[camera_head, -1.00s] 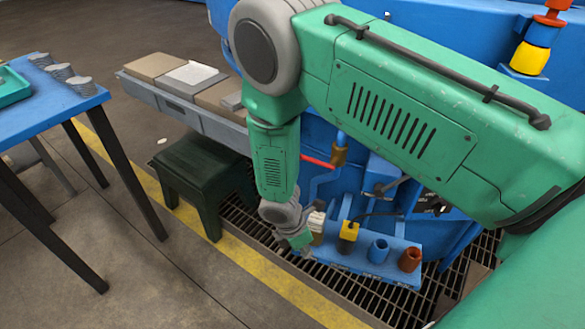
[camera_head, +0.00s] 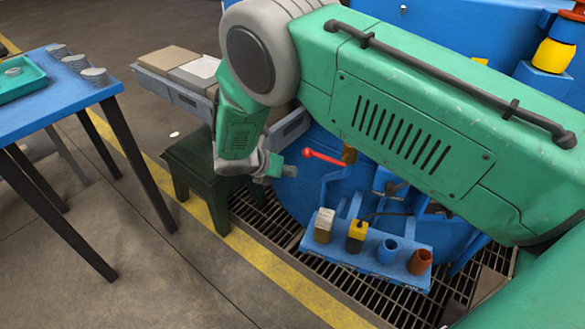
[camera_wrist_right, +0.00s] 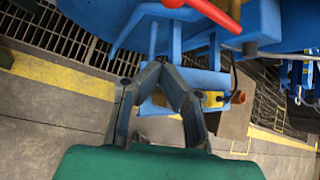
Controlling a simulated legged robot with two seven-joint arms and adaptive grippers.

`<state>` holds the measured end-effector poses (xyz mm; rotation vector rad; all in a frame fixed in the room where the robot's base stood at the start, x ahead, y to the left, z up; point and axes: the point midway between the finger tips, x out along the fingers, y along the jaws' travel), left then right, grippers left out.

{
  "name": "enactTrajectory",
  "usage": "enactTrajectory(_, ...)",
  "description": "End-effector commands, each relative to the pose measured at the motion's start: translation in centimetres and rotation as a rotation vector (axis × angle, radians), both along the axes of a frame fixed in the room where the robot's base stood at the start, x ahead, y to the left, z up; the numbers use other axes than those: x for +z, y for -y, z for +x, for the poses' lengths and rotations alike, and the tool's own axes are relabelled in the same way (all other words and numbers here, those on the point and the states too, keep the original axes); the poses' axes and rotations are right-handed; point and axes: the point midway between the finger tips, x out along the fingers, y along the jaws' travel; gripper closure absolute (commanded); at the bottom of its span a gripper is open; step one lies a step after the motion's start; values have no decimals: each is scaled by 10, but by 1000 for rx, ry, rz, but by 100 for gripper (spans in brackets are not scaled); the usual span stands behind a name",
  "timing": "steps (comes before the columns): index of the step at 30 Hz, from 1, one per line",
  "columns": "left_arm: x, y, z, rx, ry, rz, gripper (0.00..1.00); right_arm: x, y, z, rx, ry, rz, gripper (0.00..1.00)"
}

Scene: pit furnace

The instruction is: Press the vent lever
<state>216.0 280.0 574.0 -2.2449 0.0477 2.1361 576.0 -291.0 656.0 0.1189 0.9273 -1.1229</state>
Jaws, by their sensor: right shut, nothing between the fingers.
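The lever with a red handle (camera_head: 325,157) sticks out to the left from a brass-coloured fitting (camera_head: 348,154) on the blue furnace body. I take it to be the vent lever. My right gripper (camera_head: 290,171) is shut and empty, just left of and slightly below the red handle's end, with a small gap in the picture. In the right wrist view, the gripper's fingers (camera_wrist_right: 164,70) meet at their tips, and part of the red lever (camera_wrist_right: 218,14) crosses the top edge, beyond the fingertips. My left gripper is not in view.
A blue rack (camera_head: 375,265) with several small items stands below the lever, over a floor grating (camera_head: 275,232). A dark green stool (camera_head: 190,160) is behind my right forearm. A blue table (camera_head: 60,95) stands at the left. The floor between is clear.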

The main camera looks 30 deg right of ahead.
Motion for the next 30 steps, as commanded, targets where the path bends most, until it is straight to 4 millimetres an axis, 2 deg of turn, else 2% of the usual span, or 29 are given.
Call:
enactTrajectory(3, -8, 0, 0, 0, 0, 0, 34, -20, 17, 2, -3, -2, 1, 100)
enactTrajectory(11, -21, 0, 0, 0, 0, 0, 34, -58, 58, 8, -3, 0, 2, 100)
enactTrajectory(12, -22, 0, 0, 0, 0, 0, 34, -58, 62, 11, -2, 3, 2, 100)
enactTrajectory(15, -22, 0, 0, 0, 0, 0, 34, -39, 64, 20, -3, 5, 2, 100)
enactTrajectory(19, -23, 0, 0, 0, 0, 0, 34, -29, 67, 26, -1, 3, 2, 100)
enactTrajectory(30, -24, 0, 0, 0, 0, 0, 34, -23, 68, 29, -1, 1, 0, 100)
